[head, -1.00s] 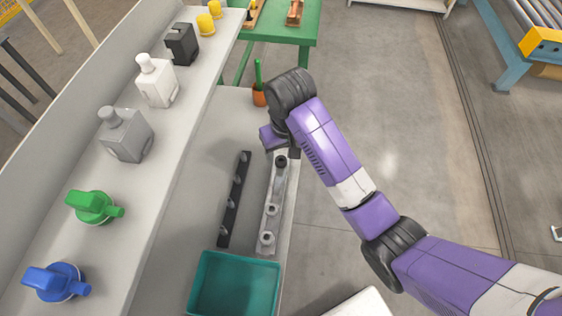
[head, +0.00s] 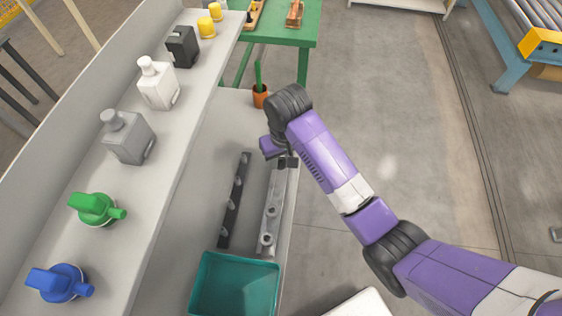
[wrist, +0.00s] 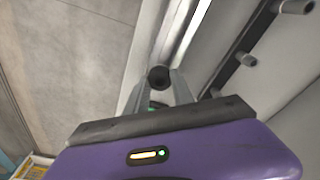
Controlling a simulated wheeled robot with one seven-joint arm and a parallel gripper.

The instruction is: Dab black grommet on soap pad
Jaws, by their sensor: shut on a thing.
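The black grommet (wrist: 158,75) shows as a small dark round thing between the two grey fingers of my gripper (wrist: 160,84) in the wrist view. My gripper is shut on it. In the head view my gripper (head: 287,161) is over the far end of a light grey rail (head: 272,205), and the grommet is hard to tell from the dark fingertips. A small patch of green shows between the fingers in the wrist view; I cannot tell what it is. I cannot pick out the soap pad for certain in either view.
A black rail with pegs (head: 235,200) lies left of the grey rail. A teal bin (head: 236,258) stands in front. An orange pot (head: 261,97) with a green stick stands beyond my gripper. Several bottles and caps line the left shelf (head: 150,205).

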